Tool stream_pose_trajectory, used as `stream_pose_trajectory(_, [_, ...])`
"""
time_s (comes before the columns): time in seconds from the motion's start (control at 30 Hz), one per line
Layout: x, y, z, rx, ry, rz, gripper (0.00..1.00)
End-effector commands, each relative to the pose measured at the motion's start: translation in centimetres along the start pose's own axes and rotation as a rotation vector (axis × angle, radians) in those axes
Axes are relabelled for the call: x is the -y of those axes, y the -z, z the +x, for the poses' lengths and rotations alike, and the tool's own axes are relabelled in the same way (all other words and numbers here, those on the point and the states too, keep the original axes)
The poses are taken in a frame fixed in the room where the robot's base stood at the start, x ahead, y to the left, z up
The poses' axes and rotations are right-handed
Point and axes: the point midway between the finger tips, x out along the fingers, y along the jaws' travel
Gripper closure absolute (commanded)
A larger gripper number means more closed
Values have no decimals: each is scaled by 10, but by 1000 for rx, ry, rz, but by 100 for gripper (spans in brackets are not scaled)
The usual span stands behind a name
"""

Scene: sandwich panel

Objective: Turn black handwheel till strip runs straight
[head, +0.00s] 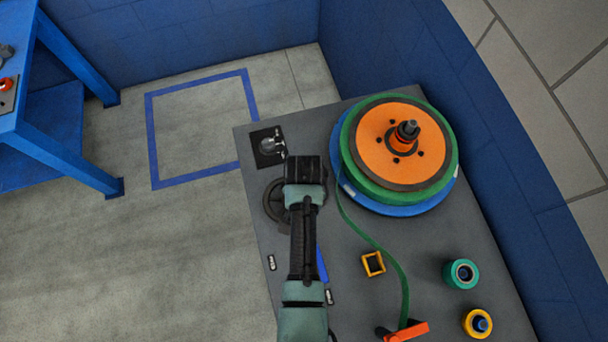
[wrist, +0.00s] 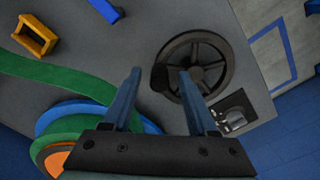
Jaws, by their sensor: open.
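The black spoked handwheel (head: 272,202) lies flat on the grey panel, partly hidden under my arm in the head view. The wrist view shows the handwheel (wrist: 222,70) with its dark crank knob (wrist: 160,78) on the rim. My gripper (wrist: 158,75) is open, its two blue fingers to either side of the knob in the picture; I cannot tell whether they reach down around it. The green strip (head: 386,254) leaves the big reel (head: 402,140) and runs in a bent curve to an orange block (head: 408,331). It also shows curved in the wrist view (wrist: 60,77).
A yellow square frame (head: 373,264) stands beside the strip, apart from it. A black plate with a metal switch (head: 268,147) sits beyond the wheel. A green roller (head: 461,274) and a yellow roller (head: 478,323) stand at the right.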

Motion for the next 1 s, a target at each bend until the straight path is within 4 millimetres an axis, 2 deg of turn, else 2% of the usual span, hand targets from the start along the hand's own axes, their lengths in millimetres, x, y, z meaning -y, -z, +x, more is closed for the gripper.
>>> stream_pose_trajectory(0.4, [1, 1, -81, -4, 2, -1, 42])
stream_pose_trajectory(0.53, [1, 1, -101, -4, 2, -1, 42])
stream_pose_trajectory(0.7, [0, 0, -114, 0, 0, -1, 42])
stream_pose_trajectory(1.0, [0, 0, -117, 1, -1, 0, 42])
